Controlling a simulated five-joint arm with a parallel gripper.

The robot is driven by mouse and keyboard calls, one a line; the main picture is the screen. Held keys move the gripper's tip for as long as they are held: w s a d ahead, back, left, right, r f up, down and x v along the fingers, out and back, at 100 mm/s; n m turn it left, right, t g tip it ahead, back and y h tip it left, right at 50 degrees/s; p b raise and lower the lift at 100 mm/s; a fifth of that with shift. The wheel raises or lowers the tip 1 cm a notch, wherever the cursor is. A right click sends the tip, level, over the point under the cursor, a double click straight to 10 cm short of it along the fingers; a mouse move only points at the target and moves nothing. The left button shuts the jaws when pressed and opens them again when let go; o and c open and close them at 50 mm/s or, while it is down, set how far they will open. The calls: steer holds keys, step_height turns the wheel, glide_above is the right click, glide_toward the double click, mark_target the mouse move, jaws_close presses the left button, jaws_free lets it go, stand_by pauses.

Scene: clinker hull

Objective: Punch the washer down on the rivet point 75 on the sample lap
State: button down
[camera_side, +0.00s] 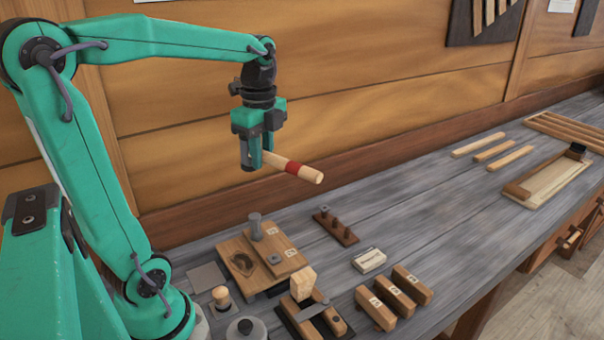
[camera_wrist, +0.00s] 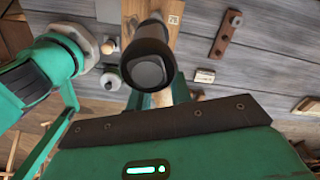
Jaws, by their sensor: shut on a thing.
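The sample lap (camera_side: 262,241), wooden pieces with small labels too small to read, lies on the bench below my gripper. A grey metal cylinder (camera_side: 256,226), perhaps the punch, stands upright on it. I cannot make out the washer or which rivet point is 75.
Right of the lap are a dark peg strip (camera_side: 336,228), a pale small block (camera_side: 369,261) and labelled wooden blocks (camera_side: 393,296). In front stand a clamp-like wooden piece (camera_side: 303,283) and a round grey pot (camera_side: 246,329). The bench further right (camera_side: 440,215) is mostly clear.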

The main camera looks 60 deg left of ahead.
steer(key=shift+r, duration=0.1)
steer(key=shift+r, duration=1.9)
steer(key=shift+w+f, duration=0.1)
steer(key=shift+w, duration=0.05)
steer(key=shift+w+d+f+n, duration=0.3)
steer(key=shift+w+f+n, duration=0.15)
steer(key=shift+w+n, duration=0.15)
steer(key=w+d+f+n, duration=1)
steer(key=f+n, duration=0.1)
steer(key=n, duration=0.1)
steer(key=shift+w, duration=0.25)
steer(key=shift+a, duration=0.1)
